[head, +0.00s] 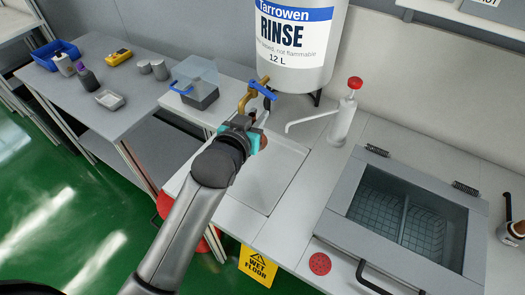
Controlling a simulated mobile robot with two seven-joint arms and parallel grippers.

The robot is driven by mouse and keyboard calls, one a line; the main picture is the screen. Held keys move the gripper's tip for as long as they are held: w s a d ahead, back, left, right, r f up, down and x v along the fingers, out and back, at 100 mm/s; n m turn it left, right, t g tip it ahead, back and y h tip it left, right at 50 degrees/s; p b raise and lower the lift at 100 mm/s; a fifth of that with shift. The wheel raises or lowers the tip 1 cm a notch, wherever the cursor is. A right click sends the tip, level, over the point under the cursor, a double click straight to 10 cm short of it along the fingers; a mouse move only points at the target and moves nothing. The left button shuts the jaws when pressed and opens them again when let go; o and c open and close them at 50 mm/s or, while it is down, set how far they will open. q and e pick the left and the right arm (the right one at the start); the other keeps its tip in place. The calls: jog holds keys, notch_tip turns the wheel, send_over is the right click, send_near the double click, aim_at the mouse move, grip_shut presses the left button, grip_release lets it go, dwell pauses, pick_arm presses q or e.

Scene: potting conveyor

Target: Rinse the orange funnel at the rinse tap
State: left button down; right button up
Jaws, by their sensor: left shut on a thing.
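The rinse tap (246,103) is brass with a blue lever and sticks out below the white rinse tank (293,45). My left arm reaches up from the bottom, and my left gripper (255,132) is just below the tap, over the sink basin. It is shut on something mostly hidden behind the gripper. Only a small orange-brown bit (263,143) shows at its right side, which fits the orange funnel. I cannot tell its tilt or whether it touches the tap. No water stream is visible. My right gripper is not in view.
A white pump bottle with a red top (343,118) stands right of the basin (270,178). A grey glass-lidded cabinet (408,215) fills the right. A clear box with a blue handle (196,84) stands left of the tap. A yellow wet-floor sign (258,265) is at the front.

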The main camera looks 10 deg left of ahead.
pick_arm(q)
jog(key=s+d+f+p, duration=0.2)
jog(key=s+d+f, duration=0.1)
jog(key=s+f, duration=0.4)
jog(key=w+a+f+b, duration=0.4)
jog(key=w+a+b, duration=0.3)
jog(key=w, duration=0.5)
jog(key=shift+w+a+b, duration=0.3)
jog(key=shift+a, duration=0.2)
jog(key=shift+w+d+f, duration=0.1)
jog(key=shift+d, duration=0.05)
jog(key=shift+w+d, duration=0.25)
jog(key=shift+d, duration=0.15)
jog(key=shift+a, duration=0.1)
dwell(0.4)
jog(key=shift+s+a+p, duration=0.35)
jog(key=shift+a+p, duration=0.1)
jog(key=shift+p, duration=0.1)
jog(key=shift+d, duration=0.1)
